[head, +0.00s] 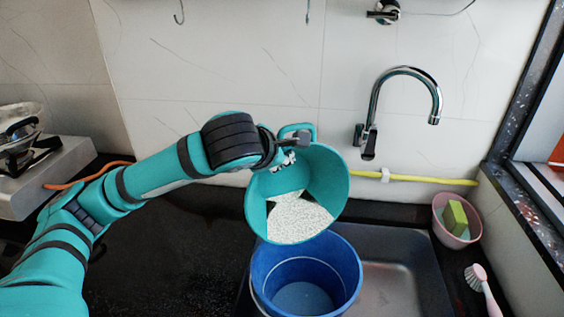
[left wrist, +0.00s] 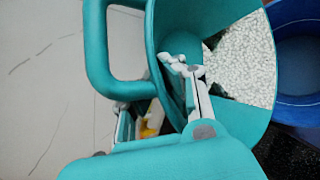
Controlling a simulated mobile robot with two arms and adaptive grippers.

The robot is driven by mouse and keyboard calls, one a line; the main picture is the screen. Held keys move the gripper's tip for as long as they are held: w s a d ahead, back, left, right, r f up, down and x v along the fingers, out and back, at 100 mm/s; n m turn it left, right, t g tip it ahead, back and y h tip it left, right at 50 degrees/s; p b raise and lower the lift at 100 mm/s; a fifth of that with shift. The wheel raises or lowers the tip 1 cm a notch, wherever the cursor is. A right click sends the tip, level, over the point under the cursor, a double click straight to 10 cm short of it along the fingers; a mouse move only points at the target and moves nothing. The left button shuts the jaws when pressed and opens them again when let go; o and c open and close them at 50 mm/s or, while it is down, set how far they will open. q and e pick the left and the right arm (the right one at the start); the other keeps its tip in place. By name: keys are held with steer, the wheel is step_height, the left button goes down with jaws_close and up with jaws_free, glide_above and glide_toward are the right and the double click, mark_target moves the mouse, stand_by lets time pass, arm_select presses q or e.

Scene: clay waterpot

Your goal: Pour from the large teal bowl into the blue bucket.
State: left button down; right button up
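The large teal bowl (head: 332,180) is held up by my left gripper (head: 292,150) and tilted, its mouth facing the camera and down. White grains (head: 298,217) lie inside near its lower rim. The blue bucket (head: 263,275) stands upright below and slightly in front of the bowl. Its visible floor looks bare. In the left wrist view the gripper (left wrist: 190,68) is closed at the bowl's wall beside the looped handle (left wrist: 95,45), and the grains (left wrist: 240,60) face the bucket (left wrist: 298,60). My right gripper is in neither view.
The bucket stands at the left part of a metal sink (head: 395,275). A curved tap (head: 436,105) rises behind, right of the bowl. A pink bowl (head: 440,213) with a green sponge (head: 456,218) and a pink brush (head: 478,283) are at right. The dark counter (head: 160,250) at left is clear.

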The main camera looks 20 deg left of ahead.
arm_select(q)
steer(key=shift+s+d+r+b, duration=0.15)
steer(key=shift+s+d+b, duration=0.15)
steer(key=shift+b, duration=0.15)
stand_by(0.3)
steer(key=shift+s+d+t, duration=0.1)
steer(key=shift+t, duration=0.2)
stand_by(0.5)
steer(key=shift+s+d+y+b, duration=0.3)
steer(key=shift+d+b, duration=0.05)
steer(key=shift+b, duration=0.5)
steer(key=shift+s+d+r+m+t+y+b, duration=0.25)
steer(key=shift+s+d+t+b, duration=0.25)
steer(key=shift+b, duration=0.5)
steer(key=shift+r, duration=0.1)
stand_by(0.7)
